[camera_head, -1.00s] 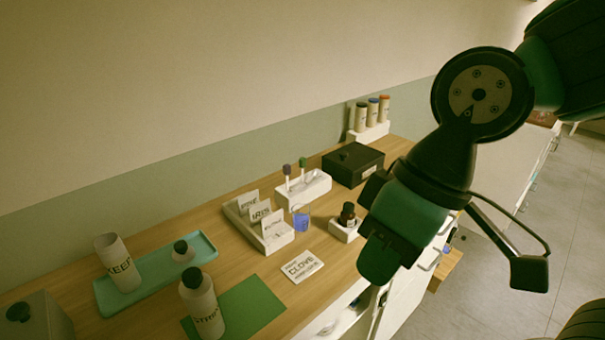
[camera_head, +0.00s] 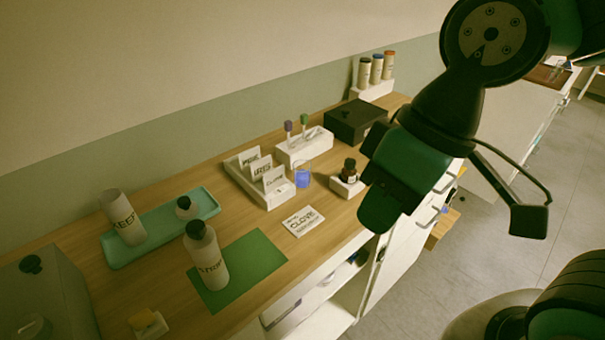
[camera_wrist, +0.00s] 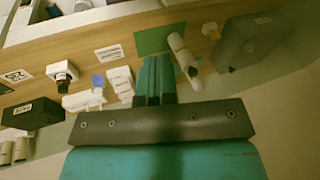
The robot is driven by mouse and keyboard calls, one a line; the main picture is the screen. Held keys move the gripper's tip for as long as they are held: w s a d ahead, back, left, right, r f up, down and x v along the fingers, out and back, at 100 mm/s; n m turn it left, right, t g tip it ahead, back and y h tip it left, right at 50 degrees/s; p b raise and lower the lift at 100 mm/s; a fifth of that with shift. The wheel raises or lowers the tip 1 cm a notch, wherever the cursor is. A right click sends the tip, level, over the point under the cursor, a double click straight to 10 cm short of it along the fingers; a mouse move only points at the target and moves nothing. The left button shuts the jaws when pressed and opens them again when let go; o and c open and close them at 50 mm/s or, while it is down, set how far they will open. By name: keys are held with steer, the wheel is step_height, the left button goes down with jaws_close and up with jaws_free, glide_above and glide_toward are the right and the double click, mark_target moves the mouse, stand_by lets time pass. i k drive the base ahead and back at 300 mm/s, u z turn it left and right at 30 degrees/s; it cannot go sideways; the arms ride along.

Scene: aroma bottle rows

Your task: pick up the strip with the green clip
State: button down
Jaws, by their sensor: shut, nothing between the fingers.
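The strip with the green clip (camera_head: 303,119) stands upright in a white holder (camera_head: 305,149) on the wooden counter, in the head view. A strip with a purple clip (camera_head: 288,126) stands just left of it in the same holder. My gripper (camera_wrist: 154,72) is shut and empty in the wrist view, its teal fingers side by side over the counter. In the head view my arm hangs to the right of the holder, well apart from it, and the fingertips are hard to make out. I cannot make out the green clip in the wrist view.
Near the holder are a black box (camera_head: 355,121), a blue-filled beaker (camera_head: 302,178), a dark bottle (camera_head: 349,168) and a white card rack (camera_head: 246,179). A CLOVE card (camera_head: 303,221) lies in front. A teal tray (camera_head: 160,239) and green mat (camera_head: 262,262) lie left.

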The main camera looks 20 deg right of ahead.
mark_target(304, 116)
steer(key=k, duration=0.5)
steer(key=z, duration=0.85)
steer(key=i, duration=0.9)
steer(key=u, duration=2.2)
